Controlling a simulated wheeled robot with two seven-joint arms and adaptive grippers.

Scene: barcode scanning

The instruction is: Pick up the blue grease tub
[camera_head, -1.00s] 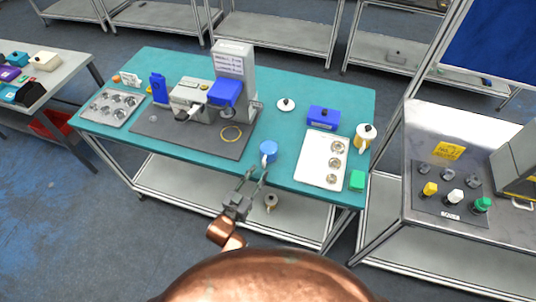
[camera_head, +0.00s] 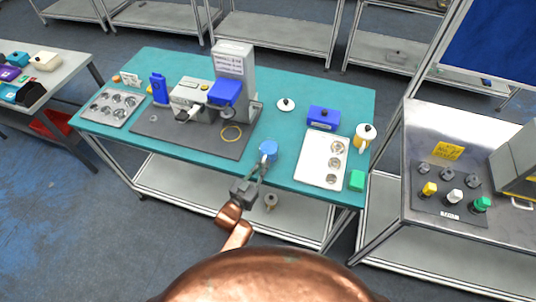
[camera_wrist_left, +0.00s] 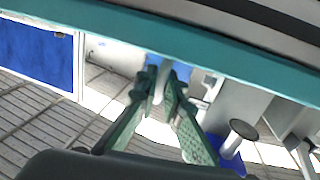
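I cannot tell whether the fingers touch the handle. My right gripper is not in view.
A white tray with round cups (camera_head: 312,172), a green block (camera_head: 356,181), a blue box (camera_head: 323,118) and a yellow-white pot (camera_head: 365,136) stand to the right. A grey machine on a dark mat (camera_head: 185,140) stands to the left. The teal table edge (camera_head: 205,171) lies close to the gripper.

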